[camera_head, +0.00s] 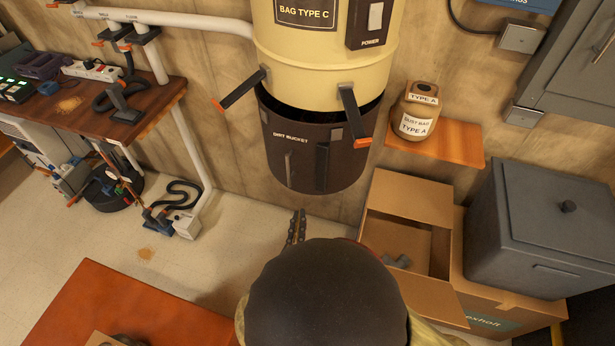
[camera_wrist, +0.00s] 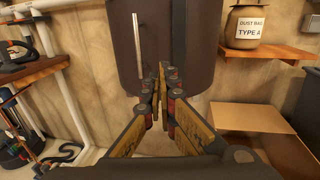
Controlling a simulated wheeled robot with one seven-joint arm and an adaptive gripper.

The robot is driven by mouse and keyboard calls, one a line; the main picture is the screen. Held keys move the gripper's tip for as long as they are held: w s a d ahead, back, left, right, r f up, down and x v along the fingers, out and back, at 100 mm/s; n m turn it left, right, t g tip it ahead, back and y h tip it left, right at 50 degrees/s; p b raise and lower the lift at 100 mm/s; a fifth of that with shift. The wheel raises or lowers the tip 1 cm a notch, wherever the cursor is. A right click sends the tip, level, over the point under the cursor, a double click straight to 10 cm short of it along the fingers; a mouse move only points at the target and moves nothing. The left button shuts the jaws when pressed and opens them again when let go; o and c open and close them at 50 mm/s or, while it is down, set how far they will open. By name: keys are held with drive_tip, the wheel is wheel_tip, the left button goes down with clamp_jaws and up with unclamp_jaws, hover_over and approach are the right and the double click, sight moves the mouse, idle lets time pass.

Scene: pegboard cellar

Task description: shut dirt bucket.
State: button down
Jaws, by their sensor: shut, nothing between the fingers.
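The dirt bucket (camera_head: 312,155) is a dark brown cylinder hanging under the cream vacuum body (camera_head: 325,55). Two dark latch levers with orange tips, the left latch (camera_head: 240,90) and the right latch (camera_head: 354,115), stick outward from the body and are not lying flat against the bucket. My gripper (camera_head: 297,222) is below and in front of the bucket, shut and empty. In the wrist view the closed fingers (camera_wrist: 161,72) point at the bucket's lower wall (camera_wrist: 190,40); I cannot tell if they touch.
A wooden shelf (camera_head: 455,145) with a dust bag jar (camera_head: 417,110) is right of the bucket. An open cardboard box (camera_head: 410,195) and a grey bin (camera_head: 545,225) stand at lower right. A workbench (camera_head: 95,110) is at left. A red-brown table (camera_head: 120,305) is at lower left.

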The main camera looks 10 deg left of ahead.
sight(306, 168)
drive_tip(key=w+b, duration=0.1)
drive_tip(key=w, duration=0.3)
drive_tip(key=w+a+b, duration=0.1)
drive_tip(key=w, duration=0.3)
drive_tip(key=w+b, duration=0.1)
drive_tip(key=w, duration=0.3)
drive_tip(key=shift+w+a+f, duration=0.1)
drive_tip(key=shift+w+a, duration=0.1)
drive_tip(key=shift+w, duration=0.1)
drive_tip(key=shift+w+a+b, duration=0.1)
drive_tip(key=shift+w+b, duration=0.25)
drive_tip(key=shift+w, duration=0.1)
